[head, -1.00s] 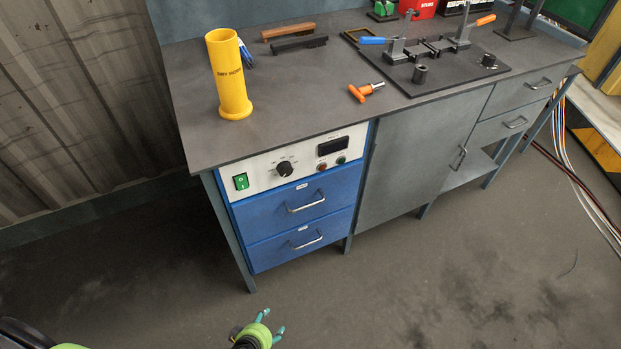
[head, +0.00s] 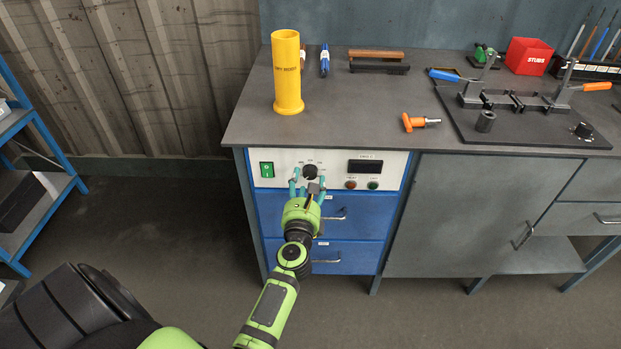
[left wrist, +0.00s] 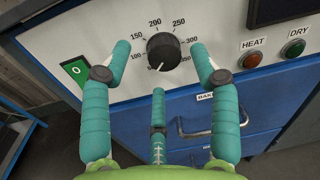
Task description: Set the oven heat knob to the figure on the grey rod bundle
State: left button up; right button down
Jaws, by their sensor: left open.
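The black oven heat knob (head: 310,171) is on the white control panel (head: 334,164). In the left wrist view the knob (left wrist: 163,52) has a printed scale around it, with 100, 150, 200, 250 and 300 readable. A pale mark shows at its lower edge, pointing down and slightly left. My left gripper (head: 308,186) is open in front of the knob. Its teal fingers (left wrist: 161,62) stand left, right and below the knob, apparently not touching it. Several rods (head: 598,40) stand at the far right of the bench; I cannot make out a grey bundle's figure. My right gripper is not seen.
A green switch (left wrist: 76,70) is left of the knob; the red HEAT (left wrist: 251,59) and green DRY (left wrist: 293,48) buttons are right. Blue drawers (head: 345,212) with protruding handles lie below. A yellow tube (head: 287,80) and orange-handled tool (head: 418,122) stand or lie on the bench.

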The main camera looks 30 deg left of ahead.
aim_at(310, 173)
pick_arm(q)
jog(key=shift+x, duration=1)
jog(key=shift+w, duration=0.2)
jog(key=c, duration=1.1)
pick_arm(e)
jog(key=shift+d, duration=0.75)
pick_arm(q)
jog(key=shift+w+r+m, duration=0.1)
jog(key=shift+r+m, duration=0.05)
jog(key=shift+m, duration=0.15)
jog(key=shift+c, duration=0.2)
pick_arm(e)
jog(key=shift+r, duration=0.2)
